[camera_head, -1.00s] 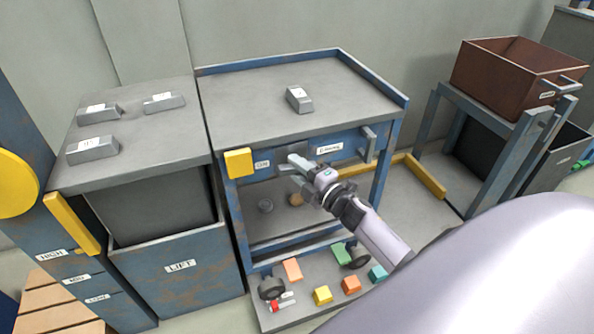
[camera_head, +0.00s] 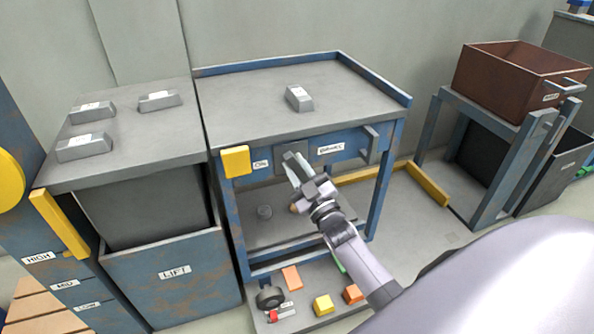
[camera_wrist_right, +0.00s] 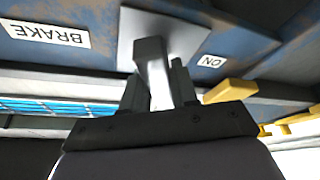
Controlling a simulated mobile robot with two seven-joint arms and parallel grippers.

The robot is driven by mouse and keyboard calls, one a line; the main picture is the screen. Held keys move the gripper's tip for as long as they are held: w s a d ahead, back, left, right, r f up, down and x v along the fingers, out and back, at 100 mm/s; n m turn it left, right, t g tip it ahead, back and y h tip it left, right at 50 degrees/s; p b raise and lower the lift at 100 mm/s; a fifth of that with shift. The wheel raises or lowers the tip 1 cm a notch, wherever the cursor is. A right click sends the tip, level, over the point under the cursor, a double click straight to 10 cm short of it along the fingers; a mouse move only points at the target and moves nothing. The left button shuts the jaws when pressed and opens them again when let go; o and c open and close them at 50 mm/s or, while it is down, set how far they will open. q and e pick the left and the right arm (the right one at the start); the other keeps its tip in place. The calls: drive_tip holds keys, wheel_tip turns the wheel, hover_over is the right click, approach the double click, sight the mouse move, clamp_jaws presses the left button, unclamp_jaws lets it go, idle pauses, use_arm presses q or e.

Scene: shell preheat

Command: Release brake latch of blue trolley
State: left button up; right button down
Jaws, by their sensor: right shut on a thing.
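The blue trolley (camera_head: 225,205) stands in the middle, with a grey top. On its front rail is a grey latch plate (camera_head: 284,163) between the ON label (camera_head: 261,165) and the BRAKE label (camera_head: 330,148). My right gripper (camera_head: 297,168) is at this plate, its fingers pointing up and left. In the right wrist view the grey latch lever (camera_wrist_right: 150,62) stands out from its plate (camera_wrist_right: 190,38), and the two dark fingers (camera_wrist_right: 155,92) are closed around it. The lever's far end is partly hidden between them. My left gripper is not in view.
A metal ingot (camera_head: 299,98) lies on the trolley top. A yellow block (camera_head: 235,161) and a grey handle (camera_head: 367,146) flank the rail. A LIFT-marked unit (camera_head: 165,285) stands close at left. A brown bin on a stand (camera_head: 505,75) is at right. Coloured blocks lie below.

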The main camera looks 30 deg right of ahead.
sight(299, 173)
drive_tip(key=m+h, duration=0.1)
drive_tip(key=m, duration=0.1)
drive_tip(key=shift+f+m, duration=0.1)
drive_tip(key=shift+m, duration=0.3)
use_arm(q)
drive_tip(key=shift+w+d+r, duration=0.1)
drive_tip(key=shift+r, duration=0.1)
use_arm(e)
drive_tip(key=shift+m+h, duration=1.4)
drive_tip(key=shift+m, duration=1.4)
drive_tip(key=c, duration=1)
unclamp_jaws()
drive_tip(key=shift+o, duration=0.2)
use_arm(q)
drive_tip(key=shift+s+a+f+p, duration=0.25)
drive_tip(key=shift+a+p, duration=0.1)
drive_tip(key=shift+p, duration=0.1)
use_arm(e)
drive_tip(key=shift+v, duration=3.6)
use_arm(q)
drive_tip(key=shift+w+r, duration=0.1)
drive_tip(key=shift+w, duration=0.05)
use_arm(e)
drive_tip(key=shift+a, duration=0.1)
